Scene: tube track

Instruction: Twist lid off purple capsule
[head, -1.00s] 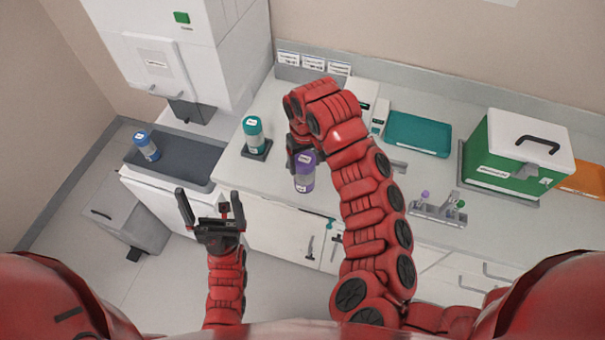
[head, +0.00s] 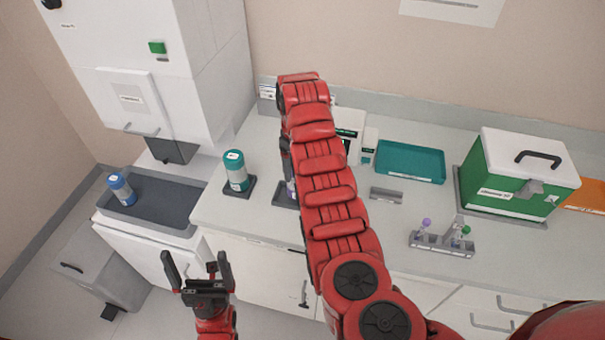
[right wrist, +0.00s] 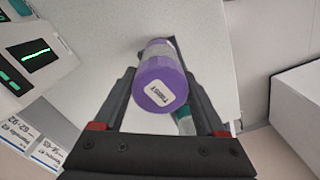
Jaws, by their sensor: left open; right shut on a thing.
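The purple capsule (right wrist: 160,82) is between the fingers of my right gripper (right wrist: 158,62) in the right wrist view. Its purple lid faces the camera and bears a white label reading TWIST; part of a greyish body shows beyond it. My right gripper is shut on the capsule. In the head view my right arm hides most of the capsule; a purple sliver (head: 291,188) shows at a dark square holder (head: 280,199) on the counter. I cannot tell whether it is seated there. My left gripper (head: 196,263) is open and empty, low in front of the counter.
A teal-lidded capsule (head: 236,172) stands on a dark pad left of the right arm. A blue-lidded capsule (head: 121,189) leans in a grey basin (head: 165,205). A teal tray (head: 410,162), tube rack (head: 440,243) and green box (head: 515,175) are to the right.

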